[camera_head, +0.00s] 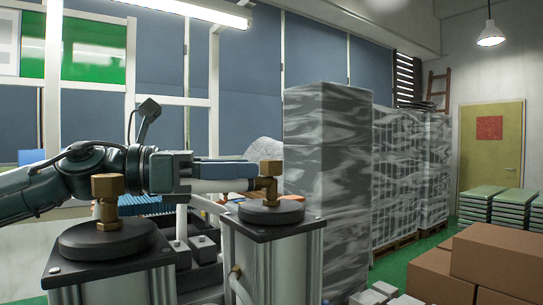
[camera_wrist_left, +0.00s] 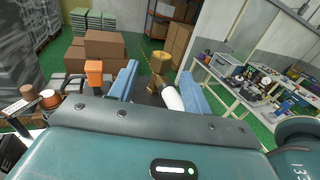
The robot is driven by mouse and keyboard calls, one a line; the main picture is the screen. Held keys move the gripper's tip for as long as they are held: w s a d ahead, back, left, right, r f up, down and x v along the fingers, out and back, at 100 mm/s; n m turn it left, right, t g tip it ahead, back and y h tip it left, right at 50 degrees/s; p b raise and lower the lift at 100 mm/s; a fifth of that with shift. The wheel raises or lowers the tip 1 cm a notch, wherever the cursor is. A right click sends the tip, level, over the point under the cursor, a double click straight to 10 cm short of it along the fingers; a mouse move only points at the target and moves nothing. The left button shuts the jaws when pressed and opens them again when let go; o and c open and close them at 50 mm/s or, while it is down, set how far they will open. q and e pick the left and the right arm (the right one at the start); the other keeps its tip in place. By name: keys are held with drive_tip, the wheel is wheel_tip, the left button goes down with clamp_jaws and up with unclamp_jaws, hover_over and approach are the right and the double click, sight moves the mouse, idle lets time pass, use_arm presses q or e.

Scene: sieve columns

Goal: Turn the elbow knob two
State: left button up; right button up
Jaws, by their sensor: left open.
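Two columns stand in front of me in the head view, each with a dark round disc and a brass elbow knob on top. The near-left knob (camera_head: 107,188) stands on the left disc, and the right knob (camera_head: 270,170) on the right one. My left gripper (camera_head: 253,171) is open beside the right knob, its blue fingers pointing right. A white arm (camera_head: 222,186) extends left from that brass elbow, below the visible finger. In the wrist view, the brass knob (camera_wrist_left: 160,63) and its white arm (camera_wrist_left: 172,97) lie between the spread fingers (camera_wrist_left: 160,82). Contact cannot be told. My right gripper is out of view.
Wrapped pallet stacks (camera_head: 325,180) rise behind the right column. Cardboard boxes (camera_head: 490,258) stand on the green floor at the right. A bench with small items (camera_wrist_left: 250,85) is at the right of the wrist view. An orange-topped part (camera_wrist_left: 94,72) lies left of the fingers.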

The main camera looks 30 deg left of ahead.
sight(272, 166)
use_arm(q)
drive_tip(key=x, duration=0.1)
drive_tip(key=p+x, duration=0.2)
drive_tip(key=shift+w+d+r, duration=0.15)
drive_tip(key=shift+d+r, duration=0.1)
drive_tip(key=shift+p+x, duration=0.9)
drive_tip(key=shift+x, duration=0.1)
drive_tip(key=shift+f, duration=0.15)
drive_tip(key=shift+c, duration=0.6)
drive_tip(key=c, duration=0.9)
